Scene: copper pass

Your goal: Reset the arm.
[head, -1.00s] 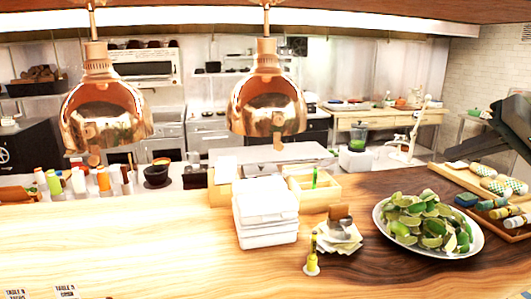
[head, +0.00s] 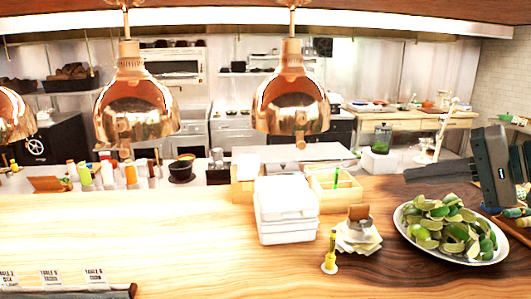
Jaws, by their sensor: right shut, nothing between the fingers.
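My right gripper (head: 491,168) is a dark grey block at the right edge of the head view. It is shut and empty. It stands above the counter, behind and to the right of the plate of lime pieces (head: 402,232), and looks apart from it. Part of my right arm is cut off by the picture edge. My left gripper is not in view.
White lidded boxes (head: 286,209) are stacked mid-counter, before a wooden caddy (head: 343,193). A small yellow-green bottle (head: 330,254) stands near napkins (head: 357,240). Copper lamps (head: 137,108) hang above. The left wooden counter (head: 130,235) is mostly clear.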

